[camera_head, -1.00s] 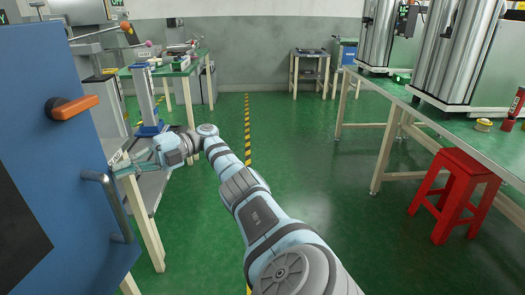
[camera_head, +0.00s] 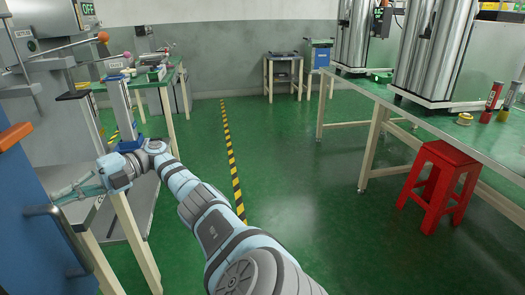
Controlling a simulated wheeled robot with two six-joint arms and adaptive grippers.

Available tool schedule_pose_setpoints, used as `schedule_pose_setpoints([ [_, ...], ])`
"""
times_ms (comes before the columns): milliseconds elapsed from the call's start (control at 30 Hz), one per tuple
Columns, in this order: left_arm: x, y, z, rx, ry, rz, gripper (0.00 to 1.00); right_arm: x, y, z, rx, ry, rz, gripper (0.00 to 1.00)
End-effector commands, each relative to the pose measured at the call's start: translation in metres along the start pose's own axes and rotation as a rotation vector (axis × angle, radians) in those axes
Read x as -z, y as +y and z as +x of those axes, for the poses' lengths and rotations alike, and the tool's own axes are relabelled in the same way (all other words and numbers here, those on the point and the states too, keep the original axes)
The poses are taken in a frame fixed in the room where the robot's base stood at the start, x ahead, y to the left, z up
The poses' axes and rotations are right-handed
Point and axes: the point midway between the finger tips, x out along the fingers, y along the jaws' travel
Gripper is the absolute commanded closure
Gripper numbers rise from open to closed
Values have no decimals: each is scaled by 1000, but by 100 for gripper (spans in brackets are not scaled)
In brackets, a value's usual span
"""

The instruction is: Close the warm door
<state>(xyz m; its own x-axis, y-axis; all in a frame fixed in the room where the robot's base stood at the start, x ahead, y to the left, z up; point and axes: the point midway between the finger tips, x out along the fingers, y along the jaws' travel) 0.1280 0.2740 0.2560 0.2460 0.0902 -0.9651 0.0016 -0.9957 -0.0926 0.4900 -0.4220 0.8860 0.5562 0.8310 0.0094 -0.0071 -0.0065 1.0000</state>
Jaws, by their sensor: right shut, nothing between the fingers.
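A blue door (camera_head: 30,245) fills the lower left edge of the view, and only part of it shows. It carries an orange handle (camera_head: 14,136) near the top and a grey bar handle (camera_head: 58,240) lower down. My right gripper (camera_head: 62,196) is shut and empty at the door's right-hand edge, just above the bar handle. I cannot tell whether it touches the door. My left gripper is not in view.
A bench with machines (camera_head: 92,95) stands behind the gripper on the left. A long green table (camera_head: 440,118) with steel cylinders and a red stool (camera_head: 440,180) are on the right. The green floor between, with a yellow-black stripe (camera_head: 232,165), is clear.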

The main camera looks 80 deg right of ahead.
Motion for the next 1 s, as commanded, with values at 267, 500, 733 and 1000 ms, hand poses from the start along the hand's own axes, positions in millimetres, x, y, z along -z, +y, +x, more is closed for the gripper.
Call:
schedule_pose_setpoints([
  [267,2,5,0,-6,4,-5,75,-2,13,6,-14,3,-7,100],
  [500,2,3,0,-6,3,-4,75,2,72,2,-23,11,-14,100],
  [733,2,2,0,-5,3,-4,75,4,105,-6,-23,10,-10,100],
  [1000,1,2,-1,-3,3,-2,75,4,104,-11,-20,5,-7,100],
])
